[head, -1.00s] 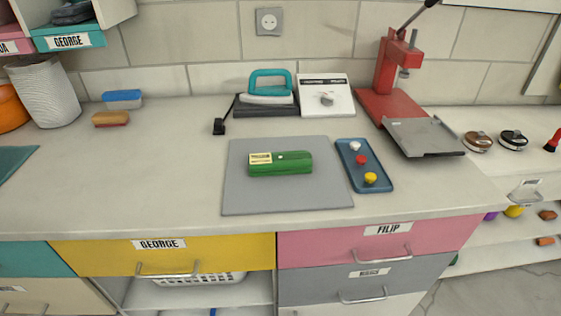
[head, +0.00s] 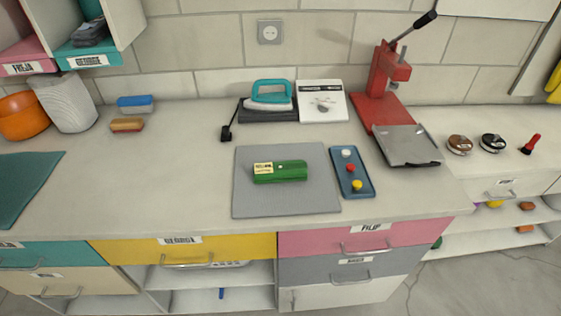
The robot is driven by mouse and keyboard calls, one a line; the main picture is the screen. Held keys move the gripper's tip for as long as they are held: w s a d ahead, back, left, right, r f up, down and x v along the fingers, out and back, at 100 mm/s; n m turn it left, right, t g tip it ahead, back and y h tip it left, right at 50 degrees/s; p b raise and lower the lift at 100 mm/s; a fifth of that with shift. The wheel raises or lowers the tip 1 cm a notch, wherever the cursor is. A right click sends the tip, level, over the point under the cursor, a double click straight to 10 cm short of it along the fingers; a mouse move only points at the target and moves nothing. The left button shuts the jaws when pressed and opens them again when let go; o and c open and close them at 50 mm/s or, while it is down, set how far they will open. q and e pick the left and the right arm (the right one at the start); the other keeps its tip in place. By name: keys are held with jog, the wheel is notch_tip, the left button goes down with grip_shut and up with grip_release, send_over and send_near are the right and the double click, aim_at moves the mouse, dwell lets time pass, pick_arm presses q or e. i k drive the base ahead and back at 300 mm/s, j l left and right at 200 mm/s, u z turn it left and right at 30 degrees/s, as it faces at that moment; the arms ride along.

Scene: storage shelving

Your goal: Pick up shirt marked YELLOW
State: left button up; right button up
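No shirt marked YELLOW can be made out for certain. A green block-like item (head: 292,172) with a small pale yellow label lies on the grey mat (head: 285,203) in the middle of the counter. The label's print is too small to read, and I cannot tell if the item is cloth. A yellow piece (head: 555,84), possibly cloth, is cut off at the right edge. Dark folded items (head: 91,33) lie in the cubby marked GEORGE at upper left. Neither of my grippers is in view.
The counter (head: 180,190) is clear left of the mat. A blue tray (head: 353,184) with coloured knobs, a teal iron (head: 271,95), a white device (head: 322,113) and a red press (head: 385,85) stand around it. Drawers, including a yellow one (head: 130,252), are shut below.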

aim_at(296, 170)
jog(key=i+j, duration=0.15)
jog(key=j, duration=0.3)
jog(key=i+j, duration=0.1)
jog(key=j, duration=0.4)
jog(key=i+j+z, duration=0.1)
jog(key=j, duration=0.35)
jog(key=i+j, duration=0.15)
jog(key=j, duration=0.35)
jog(key=i+j, duration=0.15)
jog(key=j, duration=0.3)
jog(key=i+j, duration=0.1)
jog(key=j, duration=0.4)
jog(key=z, duration=0.05)
